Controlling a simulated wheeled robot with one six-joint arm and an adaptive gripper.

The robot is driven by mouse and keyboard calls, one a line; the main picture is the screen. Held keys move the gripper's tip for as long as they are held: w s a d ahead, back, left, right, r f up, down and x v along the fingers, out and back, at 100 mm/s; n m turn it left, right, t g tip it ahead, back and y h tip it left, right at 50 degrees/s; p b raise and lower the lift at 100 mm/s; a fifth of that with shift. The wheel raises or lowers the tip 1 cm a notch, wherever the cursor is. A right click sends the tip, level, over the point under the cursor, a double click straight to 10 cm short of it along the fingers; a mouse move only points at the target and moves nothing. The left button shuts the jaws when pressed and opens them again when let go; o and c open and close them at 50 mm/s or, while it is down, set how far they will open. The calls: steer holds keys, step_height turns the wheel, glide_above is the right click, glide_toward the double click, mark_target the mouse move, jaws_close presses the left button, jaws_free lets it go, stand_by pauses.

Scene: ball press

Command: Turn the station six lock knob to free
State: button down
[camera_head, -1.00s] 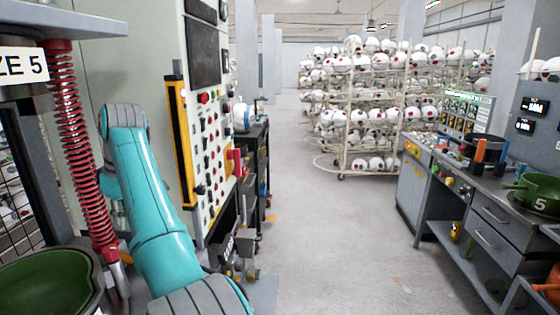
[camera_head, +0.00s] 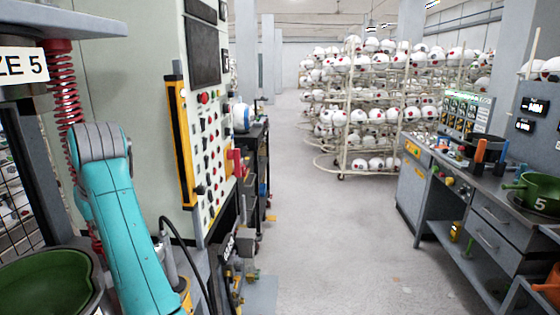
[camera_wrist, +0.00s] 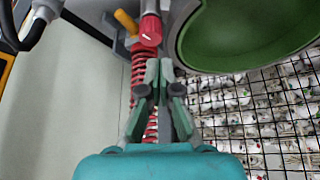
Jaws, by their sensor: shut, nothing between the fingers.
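A red knob-like part (camera_wrist: 150,32) with a pale mark shows at the top of the wrist view, just beyond my fingertips. No station number is readable on it, so I cannot tell if it is the station six lock knob. My gripper (camera_wrist: 159,66) is shut and empty, its fingertips close below the red part. I cannot tell if they touch it. In the head view my teal arm covers the lower part of the red spring, and my gripper is hidden. The red spring (camera_wrist: 138,75) runs behind my fingers in the wrist view.
A green bowl-shaped mould (camera_wrist: 250,30) lies right of my fingers, and a yellow handle (camera_wrist: 126,21) left of the red part. A wire mesh (camera_wrist: 265,115) stands behind. In the head view, a control panel (camera_head: 212,150) stands right of my arm; the aisle floor (camera_head: 330,230) is clear.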

step_height(320, 180, down, 7)
stand_by(0.6)
steer(key=shift+w+a, duration=0.1)
stand_by(0.6)
steer(key=shift+w+d, duration=0.45)
steer(key=shift+d, duration=0.05)
steer(key=shift+w+d, duration=0.2)
steer(key=shift+w, duration=0.35)
stand_by(0.6)
steer(key=shift+d, duration=0.1)
step_height(320, 180, up, 6)
steer(key=shift+d, duration=0.3)
stand_by(0.6)
steer(key=shift+s, duration=0.1)
